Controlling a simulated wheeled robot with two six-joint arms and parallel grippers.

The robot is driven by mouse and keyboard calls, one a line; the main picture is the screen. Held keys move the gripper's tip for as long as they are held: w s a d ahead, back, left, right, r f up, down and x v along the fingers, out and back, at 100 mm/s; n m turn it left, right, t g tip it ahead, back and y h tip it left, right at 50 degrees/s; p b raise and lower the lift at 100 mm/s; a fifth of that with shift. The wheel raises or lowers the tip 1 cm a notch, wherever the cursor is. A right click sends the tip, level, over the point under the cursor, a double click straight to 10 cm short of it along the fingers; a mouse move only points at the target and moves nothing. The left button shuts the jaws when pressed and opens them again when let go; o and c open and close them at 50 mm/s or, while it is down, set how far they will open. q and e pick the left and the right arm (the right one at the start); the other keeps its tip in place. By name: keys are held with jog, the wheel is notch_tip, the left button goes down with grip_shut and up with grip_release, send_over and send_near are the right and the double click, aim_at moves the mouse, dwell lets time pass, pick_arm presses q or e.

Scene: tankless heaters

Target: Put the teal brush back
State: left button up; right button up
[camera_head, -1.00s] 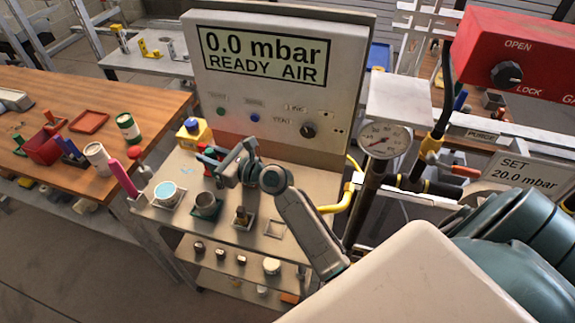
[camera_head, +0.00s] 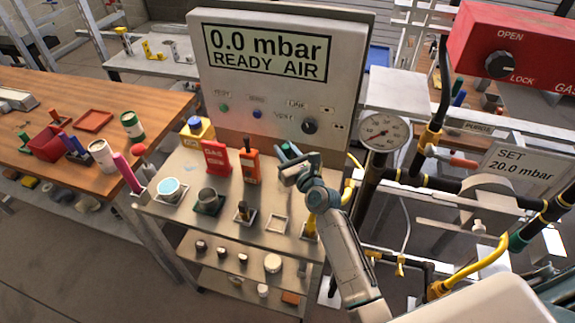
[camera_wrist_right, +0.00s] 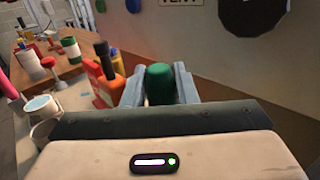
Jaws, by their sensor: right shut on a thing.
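The teal brush (camera_wrist_right: 160,84) shows in the right wrist view as a rounded green-teal end between the two fingers. My right gripper (camera_head: 289,166) is shut on it and holds it above the back right of the cart, in front of the display panel. The rest of the brush is hidden by the fingers in the wrist view, and it is small in the head view. An empty square holder (camera_head: 278,225) lies on the cart top, below and in front of the gripper. My left gripper is not in view.
A red gas can (camera_head: 216,157) and an orange handheld device (camera_head: 250,164) stand left of the gripper. Several cups and holders line the cart's front, including a cup with pale blue contents (camera_head: 170,190). A gauge (camera_head: 384,133) and pipes stand close on the right.

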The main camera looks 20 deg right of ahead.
notch_tip(320, 180, down, 4)
jog(key=shift+r+b, duration=0.2)
jog(key=shift+b, duration=0.75)
jog(key=shift+f, duration=0.2)
jog(key=o, duration=1)
jog(key=shift+r, duration=0.15)
jog(key=shift+r, duration=0.2)
jog(key=s+d, duration=0.2)
jog(key=s, duration=0.9)
jog(key=shift+s+f, duration=0.2)
jog(key=shift+s, duration=0.2)
